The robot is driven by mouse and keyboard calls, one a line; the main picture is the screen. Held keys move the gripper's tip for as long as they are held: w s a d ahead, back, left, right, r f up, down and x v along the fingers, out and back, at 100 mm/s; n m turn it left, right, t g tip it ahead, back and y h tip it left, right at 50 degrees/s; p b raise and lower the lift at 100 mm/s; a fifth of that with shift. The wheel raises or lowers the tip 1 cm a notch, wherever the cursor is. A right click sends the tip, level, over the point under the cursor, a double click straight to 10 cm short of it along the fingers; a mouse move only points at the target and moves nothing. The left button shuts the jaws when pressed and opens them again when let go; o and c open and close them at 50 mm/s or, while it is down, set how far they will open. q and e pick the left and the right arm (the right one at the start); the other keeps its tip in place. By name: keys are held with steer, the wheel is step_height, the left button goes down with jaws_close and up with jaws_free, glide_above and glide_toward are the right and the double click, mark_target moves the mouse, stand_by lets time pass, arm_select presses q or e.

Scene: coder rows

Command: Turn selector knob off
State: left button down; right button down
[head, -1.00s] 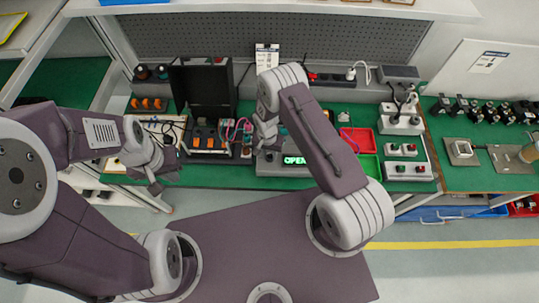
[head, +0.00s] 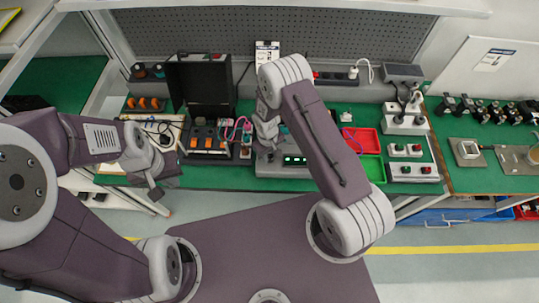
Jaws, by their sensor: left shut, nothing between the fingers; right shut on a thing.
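A grey control box with a small display (head: 294,161) stands on the green bench mat. The display is dark with small green marks. My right gripper (head: 268,148) reaches down to the left end of this box and is shut on what appears to be the selector knob. The knob is hidden by the gripper, so its angle cannot be told. My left gripper (head: 160,186) is shut and empty near the bench's front edge, well left of the box.
An open black case (head: 203,84) with wired parts stands left of the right gripper. A red tray (head: 362,139) and a green tray (head: 373,168) lie right of the box. Button boxes (head: 405,150) stand further right. A perforated back panel (head: 270,35) closes the rear.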

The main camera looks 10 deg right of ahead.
mark_target(269, 157)
steer(key=shift+n, duration=1.5)
steer(key=c, duration=1.1)
jaws_free()
steer(key=r+b, duration=0.1)
steer(key=r, duration=0.8)
steer(key=shift+s+a+r+b, duration=0.1)
steer(key=shift+s+a+b, duration=0.1)
steer(key=shift+b, duration=0.15)
